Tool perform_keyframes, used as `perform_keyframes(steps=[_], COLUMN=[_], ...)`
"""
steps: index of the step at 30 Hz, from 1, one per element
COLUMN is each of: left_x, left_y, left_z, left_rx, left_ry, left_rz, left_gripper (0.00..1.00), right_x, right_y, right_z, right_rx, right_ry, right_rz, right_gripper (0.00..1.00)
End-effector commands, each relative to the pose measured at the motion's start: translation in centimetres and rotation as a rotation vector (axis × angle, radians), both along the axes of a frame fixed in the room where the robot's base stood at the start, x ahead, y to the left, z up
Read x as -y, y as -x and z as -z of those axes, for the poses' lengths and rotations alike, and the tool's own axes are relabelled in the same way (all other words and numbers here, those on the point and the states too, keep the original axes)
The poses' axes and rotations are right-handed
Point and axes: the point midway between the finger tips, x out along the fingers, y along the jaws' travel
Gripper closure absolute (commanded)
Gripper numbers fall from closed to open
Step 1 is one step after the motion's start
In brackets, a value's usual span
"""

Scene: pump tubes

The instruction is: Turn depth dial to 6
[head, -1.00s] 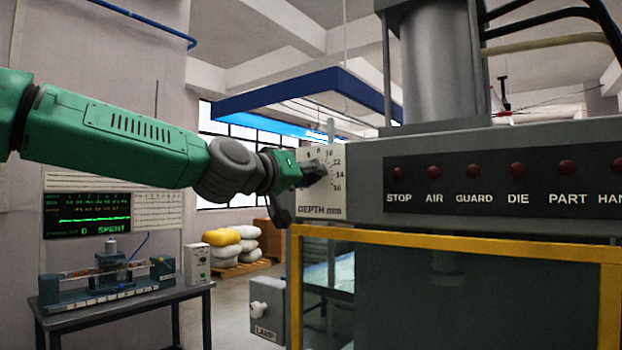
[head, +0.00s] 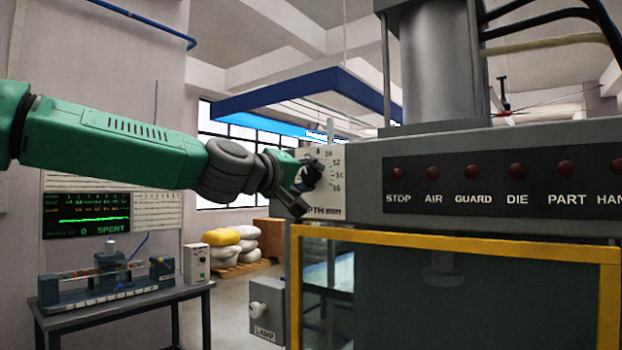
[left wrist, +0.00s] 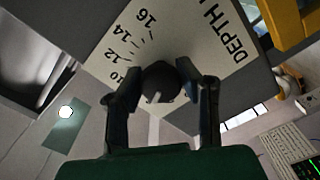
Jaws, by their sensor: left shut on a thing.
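The depth dial's white plate (head: 333,208) is on the left end of the grey machine, with 10, 12, 14 and 16 readable at its right. My left gripper (head: 308,180) is at the plate and hides the dial's knob and lower numbers in the head view. In the left wrist view the dark round knob (left wrist: 163,82) sits between the two fingers of my left gripper (left wrist: 163,92), which is shut on it. A pale mark on the knob points down-left there, away from 12 to 16. The number it meets is hidden. My right gripper is not in view.
A panel (head: 500,183) with several red lamps is right of the dial. A yellow guard frame (head: 450,240) runs below it. A grey lamp box (head: 267,308) hangs lower left. A bench (head: 125,300) with a tube device stands at the left.

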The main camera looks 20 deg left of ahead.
Motion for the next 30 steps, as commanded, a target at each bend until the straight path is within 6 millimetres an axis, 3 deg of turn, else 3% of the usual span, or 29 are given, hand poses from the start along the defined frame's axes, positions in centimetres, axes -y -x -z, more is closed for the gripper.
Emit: perform_keyframes(steps=[1,24,25,26,27,30], left_x=[0.07,0.09,0.09,0.09,0.07,0.05], left_y=[-0.06,-0.08,-0.07,-0.09,-0.08,-0.04], left_z=[0.64,0.74,0.76,0.75,0.72,0.49], left_rx=[-0.014,-0.025,-0.025,-0.025,-0.023,-0.019], left_ry=[0.005,0.027,0.027,0.027,0.028,0.028], left_rz=[0.003,0.003,0.003,0.003,0.003,0.002], left_gripper=[0.99,0.99,0.64,0.53,0.47,0.47], right_x=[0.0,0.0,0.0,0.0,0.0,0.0], right_y=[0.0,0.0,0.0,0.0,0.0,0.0], right_z=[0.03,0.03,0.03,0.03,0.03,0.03], right_rx=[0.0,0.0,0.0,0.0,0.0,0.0], right_ry=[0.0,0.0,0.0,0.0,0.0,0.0], right_rz=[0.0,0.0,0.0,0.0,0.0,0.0], right_gripper=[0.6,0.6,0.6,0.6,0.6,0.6])
